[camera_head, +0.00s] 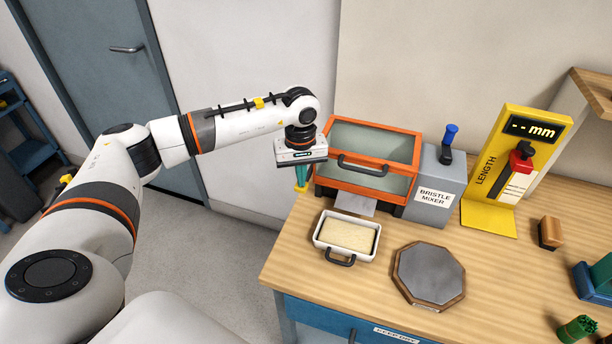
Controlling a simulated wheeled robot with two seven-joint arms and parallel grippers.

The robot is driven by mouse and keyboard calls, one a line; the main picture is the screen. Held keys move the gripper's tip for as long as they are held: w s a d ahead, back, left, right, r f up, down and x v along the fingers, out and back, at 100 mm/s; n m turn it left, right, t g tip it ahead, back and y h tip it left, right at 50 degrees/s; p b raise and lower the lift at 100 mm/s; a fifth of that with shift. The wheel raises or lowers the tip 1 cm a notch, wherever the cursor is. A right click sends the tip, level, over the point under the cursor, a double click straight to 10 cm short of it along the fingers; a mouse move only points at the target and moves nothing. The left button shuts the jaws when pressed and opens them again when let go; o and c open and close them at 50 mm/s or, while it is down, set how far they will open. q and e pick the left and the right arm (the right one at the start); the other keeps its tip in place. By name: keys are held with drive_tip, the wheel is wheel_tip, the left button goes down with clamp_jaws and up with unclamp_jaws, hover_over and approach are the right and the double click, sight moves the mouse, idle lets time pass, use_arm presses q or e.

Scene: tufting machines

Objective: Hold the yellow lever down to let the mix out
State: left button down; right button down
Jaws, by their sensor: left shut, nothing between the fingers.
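The bristle mixer (432,183) is a grey box with an orange-framed, clear-sided bin (372,150) on its left. A small part of the yellow lever (301,189) shows at the mixer's lower left side, and the rest is hidden. My left gripper (302,184) points down there, its teal fingers shut with nothing between them. The fingertips are at the yellow part; I cannot tell whether they touch it. A metal chute (355,203) sticks out under the bin. A white tray (318,240) with pale material in it stands in front of the chute. My right gripper is not in view.
An octagonal plate (428,273) lies right of the tray. A yellow length gauge (490,215) stands right of the mixer. A wooden block (550,233) and green bristles (577,329) are at the right. The table's left edge is just below my left gripper.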

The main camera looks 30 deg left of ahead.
use_arm(q)
drive_tip(key=shift+s+d+f, duration=0.1)
drive_tip(key=shift+s+f, duration=0.1)
drive_tip(key=shift+f, duration=0.05)
wheel_tip(320, 180, up, 8)
drive_tip(key=p, duration=0.4)
drive_tip(key=shift+w+r, duration=0.15)
drive_tip(key=shift+w, duration=0.05)
idle(0.4)
